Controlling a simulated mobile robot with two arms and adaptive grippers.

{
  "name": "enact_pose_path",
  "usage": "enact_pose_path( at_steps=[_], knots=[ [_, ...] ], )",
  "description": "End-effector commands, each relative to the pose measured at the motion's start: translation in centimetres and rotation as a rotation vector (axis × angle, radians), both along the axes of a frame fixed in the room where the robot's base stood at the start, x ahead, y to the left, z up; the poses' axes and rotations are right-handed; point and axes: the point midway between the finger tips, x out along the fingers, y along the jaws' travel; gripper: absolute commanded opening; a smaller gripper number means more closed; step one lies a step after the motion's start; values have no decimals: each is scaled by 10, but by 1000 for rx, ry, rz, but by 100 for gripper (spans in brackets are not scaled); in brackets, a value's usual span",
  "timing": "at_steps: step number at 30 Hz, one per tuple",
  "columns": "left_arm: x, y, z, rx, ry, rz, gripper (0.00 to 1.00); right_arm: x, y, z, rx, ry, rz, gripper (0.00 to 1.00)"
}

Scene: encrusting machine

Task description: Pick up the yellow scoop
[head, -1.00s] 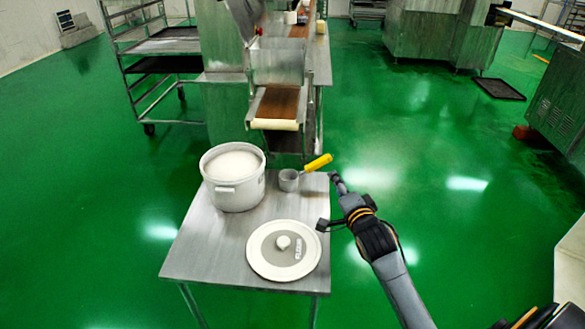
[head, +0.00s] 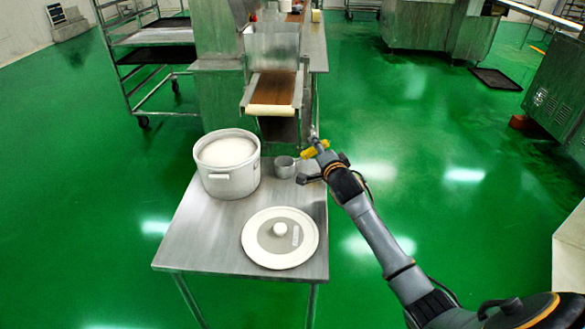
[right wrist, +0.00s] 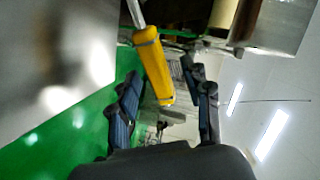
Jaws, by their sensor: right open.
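The scoop has a grey metal cup (head: 284,168) standing on the metal table, just right of the white pot. Its yellow handle (head: 315,149) points up to the right and is partly covered by my right gripper (head: 312,158). In the right wrist view, the yellow handle (right wrist: 153,66) reaches between the two dark fingers of my right gripper (right wrist: 164,88). The fingers are apart, with a gap showing on each side of the handle. My left gripper is not in view.
A white pot (head: 229,183) with white contents stands left of the scoop. A round white lid (head: 258,252) lies at the front of the small metal table (head: 200,245). A machine with a brown conveyor belt (head: 275,90) stands behind.

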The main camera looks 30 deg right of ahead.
Motion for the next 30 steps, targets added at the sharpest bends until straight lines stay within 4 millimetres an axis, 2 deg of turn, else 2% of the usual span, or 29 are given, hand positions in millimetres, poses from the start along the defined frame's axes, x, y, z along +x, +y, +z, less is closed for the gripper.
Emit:
enact_pose_path(
  at_steps=[3,11,18,30],
  knots=[
    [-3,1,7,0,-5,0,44,10,-3,-2,-1,1,-1,48],
    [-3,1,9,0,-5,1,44,11,-3,-2,0,0,0,48],
    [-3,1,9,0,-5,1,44,11,-3,-2,0,1,0,0],
    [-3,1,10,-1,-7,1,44,11,-3,2,1,-3,0,0]
  ],
)
